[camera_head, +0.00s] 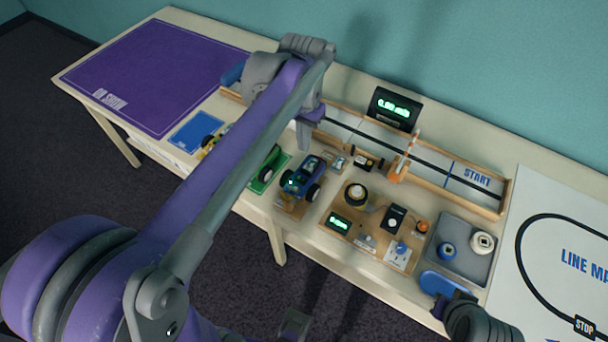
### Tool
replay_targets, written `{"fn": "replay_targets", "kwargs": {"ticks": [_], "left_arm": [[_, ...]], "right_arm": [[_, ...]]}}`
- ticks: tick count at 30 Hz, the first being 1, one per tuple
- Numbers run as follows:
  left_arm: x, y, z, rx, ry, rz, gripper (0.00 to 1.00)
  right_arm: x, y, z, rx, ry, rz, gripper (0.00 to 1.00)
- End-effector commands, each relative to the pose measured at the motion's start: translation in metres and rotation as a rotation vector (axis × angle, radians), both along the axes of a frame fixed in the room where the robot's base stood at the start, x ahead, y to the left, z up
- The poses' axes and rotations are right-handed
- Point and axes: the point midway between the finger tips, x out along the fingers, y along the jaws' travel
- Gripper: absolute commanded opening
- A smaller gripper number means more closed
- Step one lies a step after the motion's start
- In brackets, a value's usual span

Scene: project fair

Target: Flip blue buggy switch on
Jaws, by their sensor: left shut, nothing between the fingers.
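The blue buggy (310,168) stands near the middle of the table, on a small tan stand, with dark wheels and green-lit or pale details on top. Its switch is too small to make out. My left arm reaches across from the lower left, and my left gripper (304,136) points down just behind the buggy, shut and empty. It appears apart from the buggy. My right gripper (455,299) is at the lower right by the table's front edge; its fingers are not clear.
A green buggy (271,168) stands left of the blue one. A wooden track (455,188) with a lit timer (395,108) runs behind. An electronics board (345,225) and a grey tray (462,262) lie to the right. The purple mat (150,75) is clear.

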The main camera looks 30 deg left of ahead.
Motion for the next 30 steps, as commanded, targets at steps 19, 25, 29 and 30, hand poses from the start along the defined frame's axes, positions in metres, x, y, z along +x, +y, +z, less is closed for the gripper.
{"fn": "replay_targets", "kwargs": {"ticks": [19,25,29,30], "left_arm": [[0.0,0.0,-0.041,0.0,0.001,0.0,0.0],[0.0,0.0,-0.085,0.0,0.0,0.0,0.0],[0.0,-0.001,-0.11,0.0,0.0,0.0,0.0],[0.0,-0.001,-0.116,0.0,0.0,0.0,0.0]], "right_arm": [[-0.001,0.0,-0.004,0.0,0.002,0.0,0.0],[-0.002,0.0,-0.009,0.0,0.003,0.0,0.0],[-0.002,0.0,-0.011,0.0,0.004,0.0,0.0],[-0.002,0.0,-0.011,0.0,0.004,0.0,0.0]]}}
